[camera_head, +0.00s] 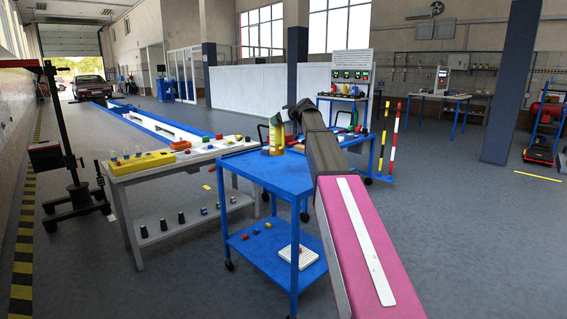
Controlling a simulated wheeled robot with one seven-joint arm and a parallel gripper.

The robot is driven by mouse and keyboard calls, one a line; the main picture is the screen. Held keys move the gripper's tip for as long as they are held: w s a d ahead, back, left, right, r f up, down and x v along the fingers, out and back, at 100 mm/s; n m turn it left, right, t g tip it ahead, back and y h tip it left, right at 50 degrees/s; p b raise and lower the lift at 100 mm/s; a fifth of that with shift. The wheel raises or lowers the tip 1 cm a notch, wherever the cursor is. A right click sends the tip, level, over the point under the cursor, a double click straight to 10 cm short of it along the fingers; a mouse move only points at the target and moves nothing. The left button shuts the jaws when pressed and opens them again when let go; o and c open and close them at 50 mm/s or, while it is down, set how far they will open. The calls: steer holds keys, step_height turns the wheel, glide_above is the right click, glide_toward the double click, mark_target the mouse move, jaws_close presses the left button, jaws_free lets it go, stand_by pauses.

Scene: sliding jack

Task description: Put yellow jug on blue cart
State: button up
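The yellow jug (276,138) is upright, with a pale label and a dark top. It appears at the far edge of the blue cart's upper shelf (262,172); I cannot tell whether its base touches the shelf or is held just above it. My arm reaches forward from the lower right over the cart's right side. My gripper (286,115) is at its far end, dark and small, close to the jug's top. Its fingers are not clear, so I cannot tell whether they are closed on the jug.
A grey workbench (160,181) with a yellow block and several small parts stands left of the cart. The cart's lower shelf (262,250) holds small blocks and a white tray (299,256). A dark stand (75,160) is at left. Striped poles (395,130) stand behind right.

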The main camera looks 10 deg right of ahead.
steer(key=w+d+f, duration=0.7)
steer(key=w+f, duration=0.2)
steer(key=f, duration=0.1)
steer(key=shift+d+f, duration=0.15)
steer(key=shift+f, duration=0.4)
steer(key=o, duration=1.5)
steer(key=shift+o, duration=0.2)
steer(key=v, duration=1.2)
steer(key=shift+r, duration=0.2)
